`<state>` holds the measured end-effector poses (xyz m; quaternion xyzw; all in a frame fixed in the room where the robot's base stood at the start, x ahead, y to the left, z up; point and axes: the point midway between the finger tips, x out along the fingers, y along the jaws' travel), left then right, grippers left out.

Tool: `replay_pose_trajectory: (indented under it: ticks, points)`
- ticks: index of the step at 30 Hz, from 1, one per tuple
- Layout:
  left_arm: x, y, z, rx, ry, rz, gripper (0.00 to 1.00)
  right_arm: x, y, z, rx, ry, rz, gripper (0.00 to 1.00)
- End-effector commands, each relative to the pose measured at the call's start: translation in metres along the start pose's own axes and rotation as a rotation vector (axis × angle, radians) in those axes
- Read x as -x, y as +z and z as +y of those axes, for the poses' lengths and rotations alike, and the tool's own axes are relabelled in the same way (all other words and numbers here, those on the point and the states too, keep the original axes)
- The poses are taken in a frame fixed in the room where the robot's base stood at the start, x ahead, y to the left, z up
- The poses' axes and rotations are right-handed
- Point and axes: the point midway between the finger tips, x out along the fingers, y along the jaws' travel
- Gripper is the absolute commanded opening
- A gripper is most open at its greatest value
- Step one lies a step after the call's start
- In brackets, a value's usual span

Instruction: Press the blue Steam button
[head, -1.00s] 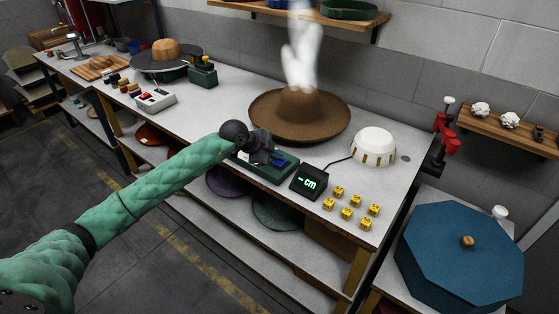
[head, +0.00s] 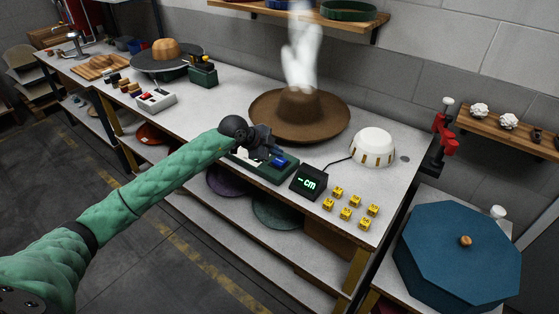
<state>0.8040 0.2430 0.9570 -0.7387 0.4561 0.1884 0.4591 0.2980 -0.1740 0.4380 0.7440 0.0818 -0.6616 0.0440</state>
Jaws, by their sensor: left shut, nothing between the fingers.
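The blue Steam button (head: 279,160) sits on a dark green control box (head: 265,169) at the front edge of the workbench. My left gripper (head: 277,154) is shut and empty, its dark fingertips right at the button. From this angle I cannot tell whether they touch it. The gripper hides part of the box. A brown wide-brimmed hat (head: 300,116) stands just behind the box, with white steam (head: 301,50) above its crown. My right gripper is not in view.
A small black display (head: 309,182) reading "-cm" stands right of the box, beside several yellow cubes (head: 346,213) and a white dome (head: 374,147). A white box with a red button (head: 155,100) lies to the left. The bench between is clear.

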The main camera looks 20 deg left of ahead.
Motion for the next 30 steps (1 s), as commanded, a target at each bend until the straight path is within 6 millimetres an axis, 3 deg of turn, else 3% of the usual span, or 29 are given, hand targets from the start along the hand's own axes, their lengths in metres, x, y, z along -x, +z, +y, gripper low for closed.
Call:
replay_pose_trajectory:
  ticks: [16,30]
  points:
    - [0.031,-0.023,-0.023,0.0,-0.001,0.001,0.0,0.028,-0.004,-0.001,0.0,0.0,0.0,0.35]
    - [0.033,-0.024,-0.024,0.0,0.0,0.0,0.0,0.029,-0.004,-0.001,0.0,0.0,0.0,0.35]
